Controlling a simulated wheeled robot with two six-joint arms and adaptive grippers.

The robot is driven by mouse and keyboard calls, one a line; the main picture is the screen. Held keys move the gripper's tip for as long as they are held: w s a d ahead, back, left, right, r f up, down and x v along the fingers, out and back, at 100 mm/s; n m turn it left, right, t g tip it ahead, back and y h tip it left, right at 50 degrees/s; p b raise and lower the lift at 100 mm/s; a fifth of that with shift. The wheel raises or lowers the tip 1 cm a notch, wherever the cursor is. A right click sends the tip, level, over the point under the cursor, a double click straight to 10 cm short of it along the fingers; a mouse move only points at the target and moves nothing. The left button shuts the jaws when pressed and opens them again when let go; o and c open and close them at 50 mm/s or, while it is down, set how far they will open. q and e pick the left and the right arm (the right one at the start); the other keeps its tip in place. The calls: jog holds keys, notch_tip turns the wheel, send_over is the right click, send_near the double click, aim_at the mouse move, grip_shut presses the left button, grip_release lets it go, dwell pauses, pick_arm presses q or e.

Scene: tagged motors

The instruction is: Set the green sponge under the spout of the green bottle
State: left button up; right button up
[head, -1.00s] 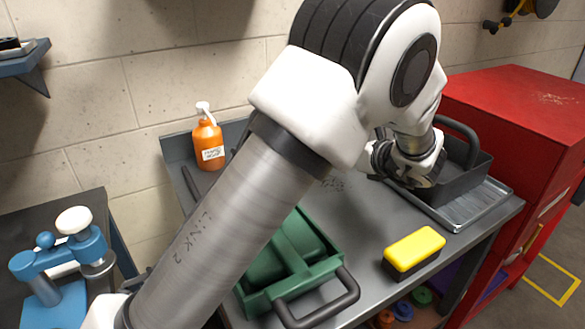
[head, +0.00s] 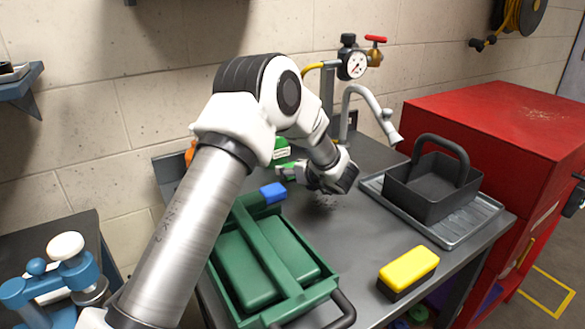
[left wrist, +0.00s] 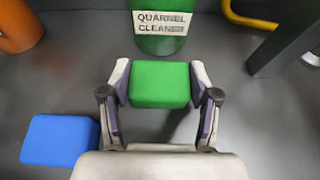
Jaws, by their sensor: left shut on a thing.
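My left gripper (left wrist: 160,88) is shut on the green sponge (left wrist: 160,85), with a finger on each side of it. In the left wrist view the sponge sits just in front of the base of the green bottle (left wrist: 160,30), labelled "QUARNEL CLEANER". I cannot tell whether the sponge touches the bench. The bottle's top and spout are out of that view. In the head view my left gripper (head: 288,174) is at the green bottle (head: 281,150), whose upper part is hidden behind my arm. My right gripper is not in view.
A blue sponge (left wrist: 58,140) lies left of the gripper, and an orange bottle (left wrist: 18,28) stands at the left. A green caddy (head: 265,264), a yellow-black sponge (head: 408,268) and a dark bin (head: 432,190) are on the bench. A tap (head: 375,105) rises behind.

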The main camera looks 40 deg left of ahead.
pick_arm(q)
jog(key=shift+w+f, duration=0.1)
jog(key=shift+f, duration=0.35)
jog(key=o, duration=0.9)
jog(key=shift+c, duration=0.2)
jog(key=shift+d+r, duration=0.15)
jog(key=shift+r, duration=0.1)
jog(key=b+v, duration=0.1)
jog(key=v, duration=1)
jog(key=shift+s+d+r, duration=0.1)
jog(key=shift+s+d, duration=0.1)
jog(key=shift+d, duration=0.1)
